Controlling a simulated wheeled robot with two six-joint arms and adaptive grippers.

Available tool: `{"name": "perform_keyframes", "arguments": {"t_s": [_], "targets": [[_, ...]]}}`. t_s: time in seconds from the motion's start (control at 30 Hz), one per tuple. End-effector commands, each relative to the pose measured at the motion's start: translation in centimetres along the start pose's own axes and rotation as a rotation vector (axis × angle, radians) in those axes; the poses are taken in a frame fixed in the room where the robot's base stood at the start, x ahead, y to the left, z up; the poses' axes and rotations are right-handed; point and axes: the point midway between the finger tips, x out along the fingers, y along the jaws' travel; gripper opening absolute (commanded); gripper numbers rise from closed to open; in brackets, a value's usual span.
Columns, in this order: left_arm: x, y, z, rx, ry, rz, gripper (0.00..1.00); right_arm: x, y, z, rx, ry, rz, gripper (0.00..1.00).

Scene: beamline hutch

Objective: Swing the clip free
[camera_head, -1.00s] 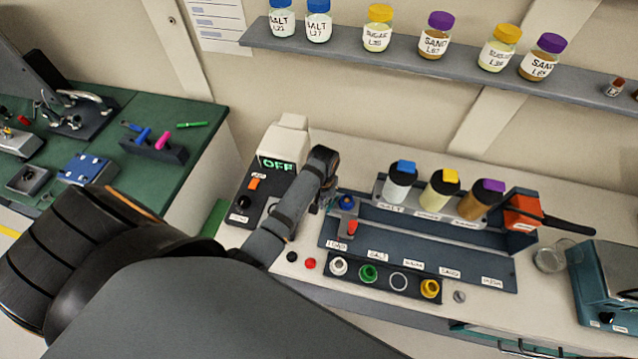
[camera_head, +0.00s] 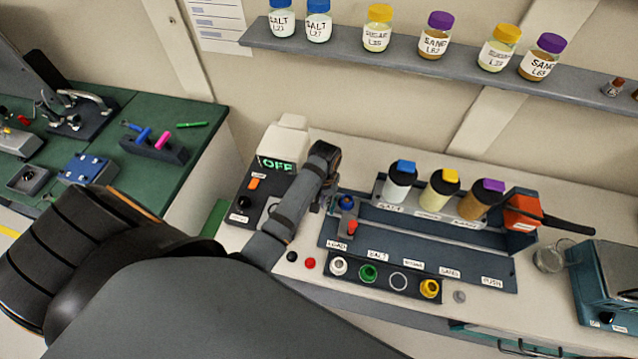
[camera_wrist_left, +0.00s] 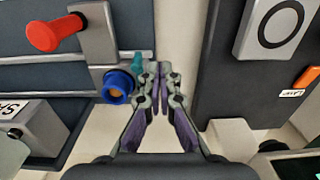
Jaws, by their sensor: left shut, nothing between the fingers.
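My left gripper (camera_wrist_left: 160,80) is shut and empty in the left wrist view, its fingertips over the gap between the dark rail and the black control box. Just left of the tips is a small teal piece (camera_wrist_left: 137,62), which may be the clip; I cannot tell whether they touch. Beside it are a blue ring (camera_wrist_left: 114,84) and a grey block (camera_wrist_left: 95,35) with a red knob (camera_wrist_left: 55,33). In the head view the gripper (camera_head: 327,206) is mostly hidden by my wrist, left of the blue part (camera_head: 346,202) and red knob (camera_head: 351,227). My right gripper is not in view.
The control box (camera_head: 243,208) with an OFF display stands left of my wrist. Capped bottles (camera_head: 400,180) stand in a rack behind the rail (camera_head: 430,232). A dark tray (camera_head: 385,285) of coloured rings lies in front. A beaker (camera_head: 549,258) stands at the right.

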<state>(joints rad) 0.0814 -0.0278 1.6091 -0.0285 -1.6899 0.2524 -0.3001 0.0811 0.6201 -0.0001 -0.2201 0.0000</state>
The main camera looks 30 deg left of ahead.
Motion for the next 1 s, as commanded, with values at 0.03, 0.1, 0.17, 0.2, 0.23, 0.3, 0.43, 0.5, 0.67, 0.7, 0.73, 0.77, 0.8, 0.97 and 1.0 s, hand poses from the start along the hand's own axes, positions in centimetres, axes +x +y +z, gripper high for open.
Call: {"name": "perform_keyframes", "arguments": {"t_s": [0.03,0.1,0.17,0.2,0.23,0.3,0.43,0.5,0.67,0.7,0.73,0.77,0.8,0.97,1.0], "targets": [[-0.5,-0.1,0.0,0.0,0.001,0.0,0.0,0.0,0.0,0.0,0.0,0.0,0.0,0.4],[-1.1,-0.2,0.0,0.0,0.001,0.0,0.0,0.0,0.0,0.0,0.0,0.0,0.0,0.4],[-1.7,-0.3,0.0,0.0,0.001,0.001,0.0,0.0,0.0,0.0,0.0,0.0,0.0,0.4],[-2.1,-0.3,0.0,0.0,0.001,0.001,0.0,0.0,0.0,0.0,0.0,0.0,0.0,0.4],[-2.3,-0.4,0.0,0.0,0.0,0.001,0.0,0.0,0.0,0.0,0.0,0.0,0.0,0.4],[-3.0,-0.5,-0.1,0.0,0.002,0.001,0.0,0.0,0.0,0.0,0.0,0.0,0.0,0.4],[-4.1,-0.7,0.0,0.0,0.001,0.001,0.0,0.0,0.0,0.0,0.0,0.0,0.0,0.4],[-4.4,-0.8,0.0,0.0,0.0,0.0,0.0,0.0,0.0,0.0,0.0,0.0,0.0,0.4],[-4.7,-0.8,0.0,0.0,0.0,0.0,0.0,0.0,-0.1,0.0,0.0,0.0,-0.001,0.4],[-4.7,-0.8,0.0,0.0,0.0,0.0,0.0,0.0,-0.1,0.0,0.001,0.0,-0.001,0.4],[-4.7,-0.8,0.0,0.0,0.0,0.0,0.0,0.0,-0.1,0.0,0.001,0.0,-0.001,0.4],[-4.7,-0.8,0.0,0.0,0.0,0.0,0.0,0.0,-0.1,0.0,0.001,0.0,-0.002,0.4],[-4.7,-0.8,0.0,0.0,-0.001,0.0,0.0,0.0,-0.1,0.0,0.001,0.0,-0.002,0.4],[-4.7,-0.8,0.0,0.0,-0.001,0.0,0.0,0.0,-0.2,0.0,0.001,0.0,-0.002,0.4],[-4.7,-0.8,0.0,0.0,-0.001,0.0,0.0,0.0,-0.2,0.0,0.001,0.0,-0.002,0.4]]}}
